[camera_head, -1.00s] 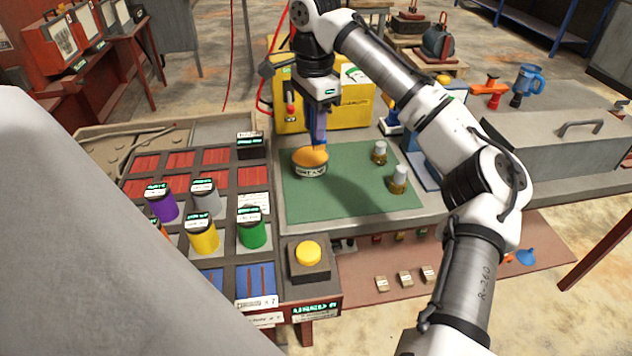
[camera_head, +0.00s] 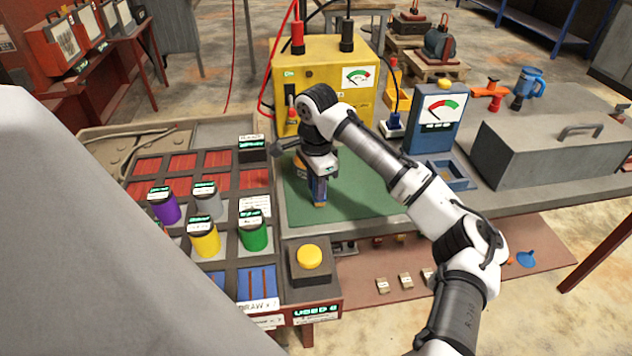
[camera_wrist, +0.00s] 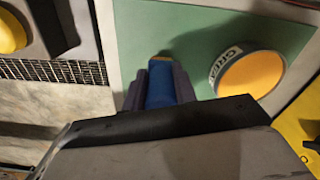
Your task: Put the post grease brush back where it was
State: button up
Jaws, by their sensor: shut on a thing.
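My gripper (camera_head: 320,186) points down over the green mat (camera_head: 362,202) and is shut on the post grease brush, a blue piece with a tan end (camera_head: 320,204). In the wrist view the brush (camera_wrist: 163,86) sits between the two fingers. A grease pot (camera_wrist: 250,72) with an orange top and a white label stands on the mat beside the brush, apart from it. In the head view the pot (camera_head: 299,170) is mostly hidden behind my gripper. I cannot tell how high the brush is above the mat.
Left of the mat is a divided tray with purple (camera_head: 163,207), grey, yellow (camera_head: 203,238) and green (camera_head: 252,234) cylinders. A yellow button box (camera_head: 308,258) stands at the front. Behind are a yellow charger (camera_head: 325,85) and a blue meter (camera_head: 434,118). A grey case (camera_head: 540,145) is right.

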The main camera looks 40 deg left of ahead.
jog(key=o, duration=1.1)
jog(key=shift+f, duration=0.15)
jog(key=shift+c, duration=0.2)
notch_tip(320, 180, up, 12)
jog(key=shift+r+b, duration=0.2)
jog(key=shift+b, duration=0.5)
